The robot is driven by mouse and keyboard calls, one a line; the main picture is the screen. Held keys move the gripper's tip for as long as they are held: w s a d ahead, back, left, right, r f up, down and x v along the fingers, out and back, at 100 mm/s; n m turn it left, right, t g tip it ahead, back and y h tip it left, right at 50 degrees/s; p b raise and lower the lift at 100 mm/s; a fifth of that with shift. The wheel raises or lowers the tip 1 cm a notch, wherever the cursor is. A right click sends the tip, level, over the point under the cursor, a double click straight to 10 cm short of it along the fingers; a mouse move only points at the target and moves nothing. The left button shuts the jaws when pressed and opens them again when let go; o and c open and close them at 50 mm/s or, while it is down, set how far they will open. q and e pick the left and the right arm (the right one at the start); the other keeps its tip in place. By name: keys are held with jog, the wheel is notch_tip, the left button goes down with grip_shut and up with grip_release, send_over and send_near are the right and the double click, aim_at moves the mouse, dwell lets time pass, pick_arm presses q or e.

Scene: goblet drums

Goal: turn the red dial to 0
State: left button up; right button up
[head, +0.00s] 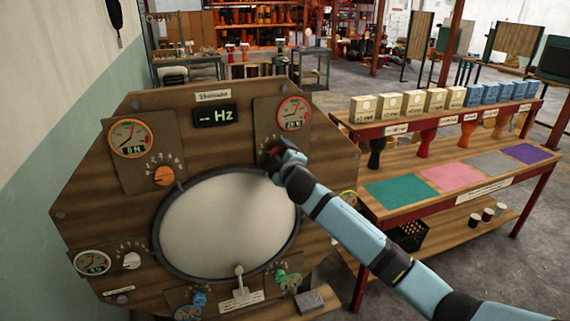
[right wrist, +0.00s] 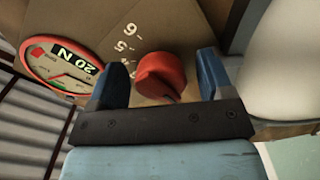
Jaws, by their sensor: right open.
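The red dial (right wrist: 162,76) is a round knob on a wooden panel. In the right wrist view it sits between the two blue fingers of my right gripper (right wrist: 160,84), with a gap on both sides. Pale numbers, among them 5 and 6, run beside it. A red-rimmed gauge (right wrist: 62,66) reading "20 N" is next to it. In the head view my right gripper (head: 284,160) is at the upper right of the panel and covers most of the red dial (head: 274,150). My left gripper is not in view.
The wooden panel (head: 110,220) also carries an orange knob (head: 164,176), a white knob (head: 131,260), a blue knob (head: 192,308), a green knob (head: 288,280) and a large pale drumhead (head: 225,228). A red-framed bench (head: 400,170) with small boxes and coloured mats stands to the right.

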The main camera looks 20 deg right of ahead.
jog(key=s+b, duration=0.1)
jog(key=s, duration=1.2)
jog(key=shift+s+d+b, duration=0.2)
jog(key=shift+d+b, duration=0.05)
jog(key=shift+b, duration=0.1)
jog(key=s+a+f+m+g+y+p, duration=0.1)
jog(key=s+a+f+m+g+p, duration=0.1)
jog(key=s+f, duration=0.55)
jog(key=s+a+f+m+g+y+p, duration=0.15)
jog(key=s+f, duration=0.35)
jog(key=f, duration=0.6)
jog(key=s+f+m+g, duration=0.1)
jog(key=s+f+m, duration=0.1)
jog(key=s+f, duration=0.2)
jog(key=s+f+m+g+p, duration=0.1)
jog(key=s+f, duration=0.3)
jog(key=s, duration=0.6)
jog(key=s+f+m+g+p, duration=0.1)
jog(key=s+f+m, duration=0.2)
jog(key=s, duration=0.4)
jog(key=shift+a+f, duration=0.2)
jog(key=shift+f, duration=0.35)
jog(key=shift+g, duration=0.25)
